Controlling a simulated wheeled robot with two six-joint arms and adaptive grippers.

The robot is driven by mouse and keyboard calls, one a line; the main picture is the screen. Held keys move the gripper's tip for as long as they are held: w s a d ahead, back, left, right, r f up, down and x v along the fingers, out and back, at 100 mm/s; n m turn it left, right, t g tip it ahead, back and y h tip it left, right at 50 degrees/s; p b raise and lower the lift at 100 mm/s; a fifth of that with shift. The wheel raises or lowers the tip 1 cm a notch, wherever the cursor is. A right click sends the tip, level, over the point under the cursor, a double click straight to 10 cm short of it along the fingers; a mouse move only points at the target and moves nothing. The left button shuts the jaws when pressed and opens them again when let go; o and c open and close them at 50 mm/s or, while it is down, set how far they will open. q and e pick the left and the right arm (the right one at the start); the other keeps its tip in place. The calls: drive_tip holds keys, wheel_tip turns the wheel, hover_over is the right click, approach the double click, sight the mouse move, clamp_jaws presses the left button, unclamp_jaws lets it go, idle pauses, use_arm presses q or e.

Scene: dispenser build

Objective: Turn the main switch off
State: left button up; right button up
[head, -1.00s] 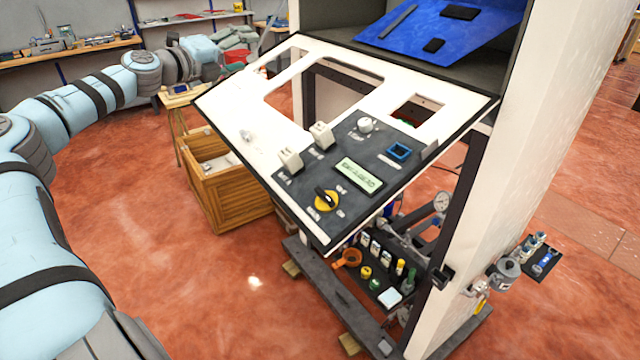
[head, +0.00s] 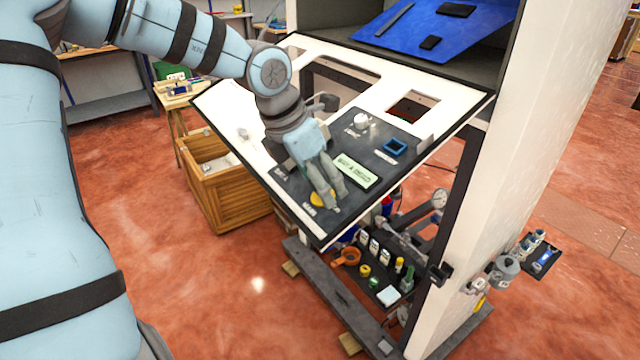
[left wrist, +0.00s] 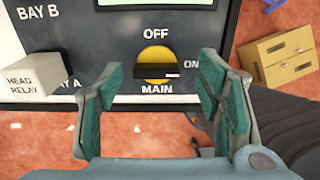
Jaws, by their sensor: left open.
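The main switch (left wrist: 157,54) is a yellow disc with a black bar handle, marked OFF above, ON at right and MAIN below. Its handle lies level in the left wrist view, the pale mark at its right end towards ON. In the head view only part of the yellow disc (head: 317,199) shows beside my fingers. My left gripper (left wrist: 158,88) is open, with one finger to each side of the handle in the picture; I see no contact. It also shows over the sloping panel in the head view (head: 326,206). My right gripper is not in view.
The head relay (left wrist: 36,76), a pale block, stands left of the switch. A wooden crate (head: 228,196) stands on the floor at left.

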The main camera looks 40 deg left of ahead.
use_arm(q)
drive_tip(key=shift+w+f, duration=0.15)
drive_tip(key=shift+f, duration=0.3)
drive_tip(key=shift+a+f, duration=0.15)
drive_tip(key=shift+a, duration=0.05)
drive_tip(key=shift+d, duration=0.1)
drive_tip(key=c, duration=1.2)
drive_tip(key=shift+o, duration=0.2)
